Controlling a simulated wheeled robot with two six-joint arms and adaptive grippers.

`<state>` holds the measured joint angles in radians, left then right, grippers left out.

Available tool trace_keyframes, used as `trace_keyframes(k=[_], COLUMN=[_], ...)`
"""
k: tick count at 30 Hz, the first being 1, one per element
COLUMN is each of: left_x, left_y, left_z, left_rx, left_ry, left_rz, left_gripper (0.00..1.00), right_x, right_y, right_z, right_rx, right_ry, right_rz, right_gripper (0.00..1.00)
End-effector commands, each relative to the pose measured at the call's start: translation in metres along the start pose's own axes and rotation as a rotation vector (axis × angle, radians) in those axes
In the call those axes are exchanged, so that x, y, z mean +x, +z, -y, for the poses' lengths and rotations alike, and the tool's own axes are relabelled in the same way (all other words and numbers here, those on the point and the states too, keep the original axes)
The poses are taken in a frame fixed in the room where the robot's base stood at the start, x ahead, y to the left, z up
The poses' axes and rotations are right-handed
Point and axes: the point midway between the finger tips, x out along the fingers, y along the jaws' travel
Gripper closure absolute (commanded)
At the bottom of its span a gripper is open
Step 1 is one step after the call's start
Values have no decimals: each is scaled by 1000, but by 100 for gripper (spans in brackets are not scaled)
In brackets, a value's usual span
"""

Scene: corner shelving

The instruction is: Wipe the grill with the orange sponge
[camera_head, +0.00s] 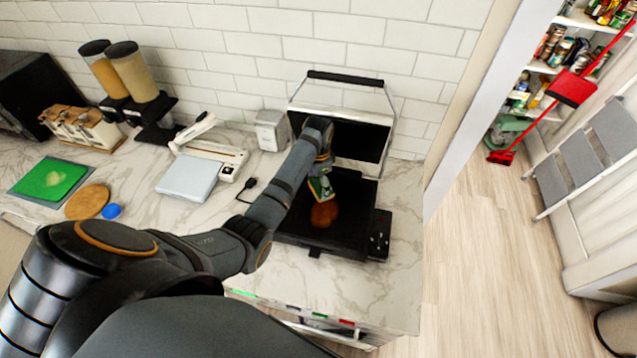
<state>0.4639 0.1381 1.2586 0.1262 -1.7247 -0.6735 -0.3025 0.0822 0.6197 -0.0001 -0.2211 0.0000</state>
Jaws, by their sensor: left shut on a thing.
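The black grill (352,222) stands on the marble counter with its lid (345,138) raised at the back. A brown-orange stain (324,214) lies on the middle of its plate. My left arm reaches over from the left, and my left gripper (320,182) is just behind the stain, low over the plate. It is shut on a small sponge (321,189), which shows mostly a green face with a little orange at the edge. The fingers and arm hide part of it. I cannot tell whether the sponge touches the plate. My right gripper is out of view.
A small silver box (271,130), a white scale (190,179) and a white sealer-like device (212,150) stand left of the grill. Farther left are dispensers (132,72), a green board (50,180) and a blue ball (112,211). Bare counter (398,275) lies at the grill's front right.

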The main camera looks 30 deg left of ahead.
Motion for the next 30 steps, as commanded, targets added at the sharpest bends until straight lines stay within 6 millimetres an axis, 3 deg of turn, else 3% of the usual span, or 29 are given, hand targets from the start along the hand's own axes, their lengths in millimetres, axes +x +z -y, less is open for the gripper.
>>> trace_keyframes(k=[13, 19, 22, 30], left_x=[7, 5, 8, 7], left_y=[0, 8, 12, 15], left_z=[-1, -18, -27, -33], left_rx=[0, 1, 1, 0], left_ry=[0, 2, 3, 0], left_rz=[0, 1, 1, 0], left_gripper=[42, 42, 42, 42], right_x=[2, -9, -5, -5], right_y=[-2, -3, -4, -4], right_z=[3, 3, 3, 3], right_rx=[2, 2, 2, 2], right_ry=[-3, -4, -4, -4], right_rz=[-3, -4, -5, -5], right_gripper=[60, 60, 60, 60])
